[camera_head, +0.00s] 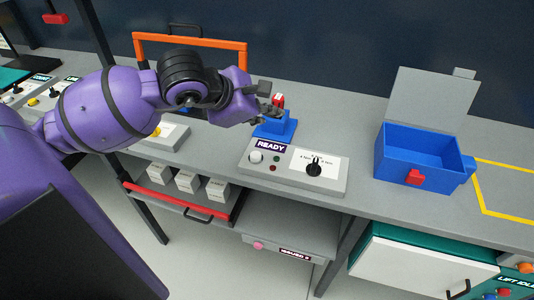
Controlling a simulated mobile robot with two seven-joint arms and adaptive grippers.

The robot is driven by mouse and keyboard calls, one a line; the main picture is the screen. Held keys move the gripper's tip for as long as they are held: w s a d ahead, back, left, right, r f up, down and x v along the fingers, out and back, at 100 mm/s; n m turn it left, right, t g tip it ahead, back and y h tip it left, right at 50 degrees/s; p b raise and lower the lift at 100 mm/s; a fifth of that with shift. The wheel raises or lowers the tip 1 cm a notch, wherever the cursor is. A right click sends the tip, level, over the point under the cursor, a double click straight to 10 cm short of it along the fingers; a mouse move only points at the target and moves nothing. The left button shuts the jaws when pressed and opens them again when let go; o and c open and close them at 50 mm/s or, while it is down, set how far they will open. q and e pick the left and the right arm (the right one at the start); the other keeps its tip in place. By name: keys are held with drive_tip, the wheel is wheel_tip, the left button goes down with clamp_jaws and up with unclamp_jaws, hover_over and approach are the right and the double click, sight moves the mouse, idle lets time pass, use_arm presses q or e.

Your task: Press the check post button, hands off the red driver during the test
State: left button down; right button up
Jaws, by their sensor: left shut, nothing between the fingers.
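The check post is a grey box (230,178) on the bench with a "READY" display (271,146). Its white round button (256,156) is at the left of the top face, beside small indicator lights and a black knob (314,167). Behind the box stands a blue holder (277,127). The red driver (279,100) shows upright above it, partly hidden by the gripper. My left gripper (272,109) is shut and empty, close to the driver and above the holder; I cannot tell whether it touches the driver. My right gripper is out of view.
An open blue box (419,165) with a red latch stands to the right, near yellow floor-style lines on the bench. An orange rail (190,39) is behind my arm. Another box with a yellow button (157,132) is to the left. Bench between post and blue box is clear.

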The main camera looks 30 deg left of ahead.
use_arm(q)
drive_tip(key=shift+s+a+f, duration=0.2)
drive_tip(key=shift+a+f, duration=0.05)
drive_tip(key=shift+a, duration=0.2)
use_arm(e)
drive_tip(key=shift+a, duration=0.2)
use_arm(q)
drive_tip(key=b, duration=0.3)
hover_over(256, 157)
drive_tip(key=d, duration=0.1)
drive_tip(key=f, duration=0.8)
drive_tip(key=shift+w+d, duration=0.2)
drive_tip(key=shift+w, duration=0.2)
drive_tip(key=shift+f+b, duration=0.45)
drive_tip(key=shift+b, duration=0.05)
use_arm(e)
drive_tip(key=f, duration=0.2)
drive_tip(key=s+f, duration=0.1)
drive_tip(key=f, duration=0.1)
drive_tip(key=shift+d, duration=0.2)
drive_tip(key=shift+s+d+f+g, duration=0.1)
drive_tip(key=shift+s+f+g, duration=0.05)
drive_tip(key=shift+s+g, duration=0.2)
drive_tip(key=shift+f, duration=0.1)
